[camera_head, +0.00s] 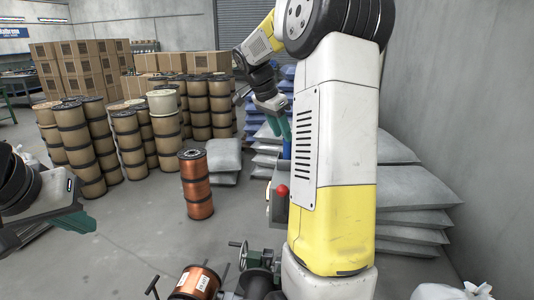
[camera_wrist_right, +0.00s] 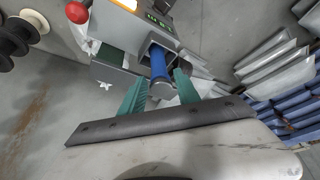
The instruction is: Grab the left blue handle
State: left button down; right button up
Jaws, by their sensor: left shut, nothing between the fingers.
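A blue handle (camera_wrist_right: 160,66) shows in the right wrist view, set in a grey machine housing (camera_wrist_right: 112,66). It also shows in the head view (camera_head: 287,149), partly hidden by my right arm. My right gripper (camera_wrist_right: 162,76) is open, with its green fingers on either side of the handle. I cannot tell whether they touch it or how deep it sits between them. The right gripper also shows in the head view (camera_head: 281,125), above the handle. My left gripper (camera_head: 88,221) is shut and empty at the left edge, far from the handle. No second blue handle is clearly visible.
A red knob (camera_head: 282,190) sticks out from the machine. A copper spool (camera_head: 196,283) lies at the bottom by a hand-wheel (camera_head: 243,256). A copper spool stack (camera_head: 197,186) stands on the floor. Grey sacks (camera_head: 415,187) are piled at right. Floor at left centre is clear.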

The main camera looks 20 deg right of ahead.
aim_at(288, 146)
jog(key=x, duration=0.6)
jog(key=shift+d, duration=0.15)
grip_shut()
